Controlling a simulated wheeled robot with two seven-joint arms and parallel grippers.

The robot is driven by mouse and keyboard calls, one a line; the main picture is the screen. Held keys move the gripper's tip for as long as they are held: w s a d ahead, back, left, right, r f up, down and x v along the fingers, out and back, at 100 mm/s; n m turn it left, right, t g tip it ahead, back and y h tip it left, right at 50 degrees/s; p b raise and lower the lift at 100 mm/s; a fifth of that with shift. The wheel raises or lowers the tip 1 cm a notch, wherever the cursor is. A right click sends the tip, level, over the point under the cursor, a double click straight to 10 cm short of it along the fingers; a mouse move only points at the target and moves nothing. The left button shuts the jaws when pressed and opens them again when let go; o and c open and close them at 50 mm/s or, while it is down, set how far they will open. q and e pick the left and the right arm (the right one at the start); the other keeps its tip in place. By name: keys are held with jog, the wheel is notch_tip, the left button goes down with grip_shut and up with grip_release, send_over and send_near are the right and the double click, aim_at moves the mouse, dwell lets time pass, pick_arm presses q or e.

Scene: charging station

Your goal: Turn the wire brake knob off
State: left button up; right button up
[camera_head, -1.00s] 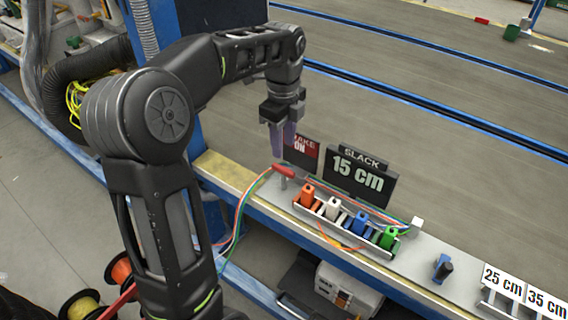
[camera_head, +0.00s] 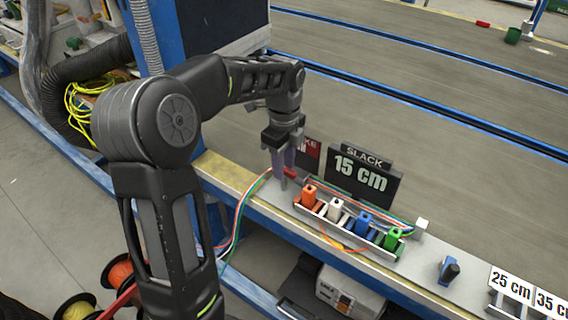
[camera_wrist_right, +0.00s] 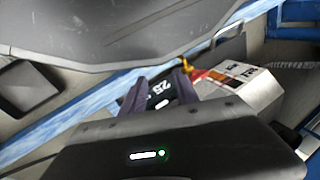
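The wire brake knob (camera_head: 291,173) is a small red handle on the ledge in the head view. My left gripper (camera_head: 284,179) points down at it from above, with its fingertips overlapping the knob's left side. I cannot tell whether the fingers touch it or how far apart they are. The brake sign (camera_head: 311,158), a dark panel with a red patch, stands behind the knob. My gripper hides part of its lettering, so its state is not readable. My right gripper (camera_wrist_right: 162,85) shows in the right wrist view with its fingers apart and nothing between them.
A black "SLACK 15 cm" sign (camera_head: 362,176) stands right of the knob. A rack (camera_head: 340,234) with orange, white, blue and green connectors is in front. A blue-black knob (camera_head: 449,270) and "25 cm" label (camera_head: 511,283) lie further right. Wires run beside the knob.

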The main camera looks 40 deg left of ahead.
pick_arm(q)
grip_shut()
dwell(0.6)
jog(key=shift+r+n+p, duration=0.2)
jog(key=shift+n+p, duration=0.85)
jog(key=shift+n, duration=0.05)
jog(key=n+p, duration=0.3)
jog(key=n, duration=0.1)
jog(key=n+p, duration=0.3)
jog(key=n, duration=0.3)
jog(key=shift+n, duration=0.3)
jog(key=n+p, duration=0.2)
jog(key=n, duration=0.3)
jog(key=shift+f, duration=0.15)
